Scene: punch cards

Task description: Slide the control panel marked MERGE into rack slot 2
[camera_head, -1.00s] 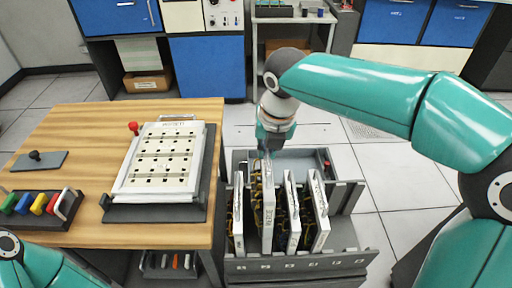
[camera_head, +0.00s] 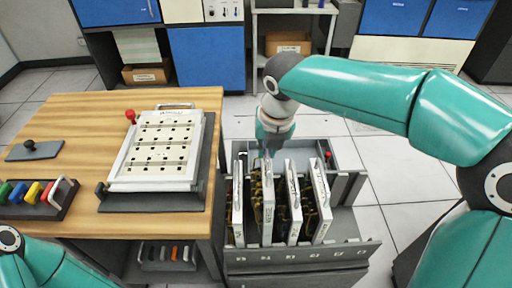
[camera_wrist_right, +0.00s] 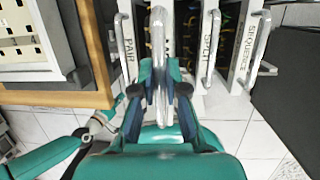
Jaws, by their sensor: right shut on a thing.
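My right gripper (camera_head: 268,152) is shut on the handle of a white panel (camera_head: 268,212). The panel marked PAIR (camera_wrist_right: 126,40) is left of the held one. The rack's front rail carries slot numbers, hard to read. My left gripper is out of view.
A wooden table (camera_head: 75,110) stands left of the rack. It bears a white punched board (camera_head: 158,152) and a holder with several coloured handles (camera_head: 38,195). Blue cabinets (camera_head: 207,62) stand at the back. The floor right of the rack is clear.

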